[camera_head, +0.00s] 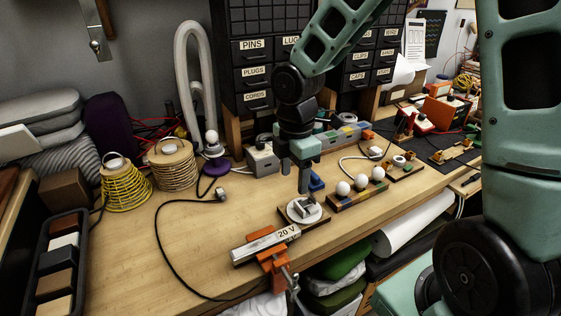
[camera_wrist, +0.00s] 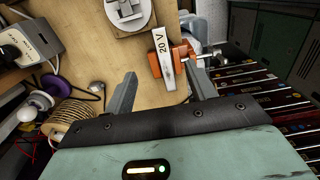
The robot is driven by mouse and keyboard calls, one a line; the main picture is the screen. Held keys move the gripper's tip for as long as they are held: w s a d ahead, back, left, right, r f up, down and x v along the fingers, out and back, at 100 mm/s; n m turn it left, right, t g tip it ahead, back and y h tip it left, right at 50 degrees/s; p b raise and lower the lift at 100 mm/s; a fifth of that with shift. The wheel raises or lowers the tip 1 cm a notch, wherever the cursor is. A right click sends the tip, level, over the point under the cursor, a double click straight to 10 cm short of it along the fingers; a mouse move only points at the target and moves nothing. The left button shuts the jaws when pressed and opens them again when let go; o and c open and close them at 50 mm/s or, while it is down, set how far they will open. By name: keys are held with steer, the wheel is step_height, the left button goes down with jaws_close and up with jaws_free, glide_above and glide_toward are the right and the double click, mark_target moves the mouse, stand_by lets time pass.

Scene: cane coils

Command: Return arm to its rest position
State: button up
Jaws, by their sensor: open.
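My gripper (camera_head: 304,178) hangs from my green arm over the front middle of the workbench (camera_head: 180,240), pointing down. In the wrist view my gripper (camera_wrist: 160,72) has its two grey fingers spread wide, with nothing held between them. Below and close to it in the head view is a round white base with a grey lever (camera_head: 304,210) on a wooden board. It also shows at the top of the wrist view (camera_wrist: 128,12). I cannot tell the exact gap between the fingers and this lever.
A bar marked 20 V (camera_head: 266,243) and an orange clamp (camera_head: 274,268) are at the bench's front edge. Three white bulbs (camera_head: 360,181) stand right of my gripper. Cane coils (camera_head: 125,185) and drawer cabinets (camera_head: 262,70) stand behind. A black cable (camera_head: 160,235) crosses the clear left bench.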

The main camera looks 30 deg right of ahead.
steer(key=s+a+r+m+b, duration=0.1)
steer(key=s+a+m, duration=0.4)
steer(key=s, duration=0.5)
steer(key=s+a+r+m+b, duration=0.1)
steer(key=s+a+m+b, duration=0.1)
steer(key=s+a+m, duration=0.3)
steer(key=s+a, duration=0.3)
steer(key=s, duration=0.2)
steer(key=shift+a+r+y, duration=0.15)
steer(key=shift+a+y, duration=0.15)
steer(key=shift+a, duration=0.1)
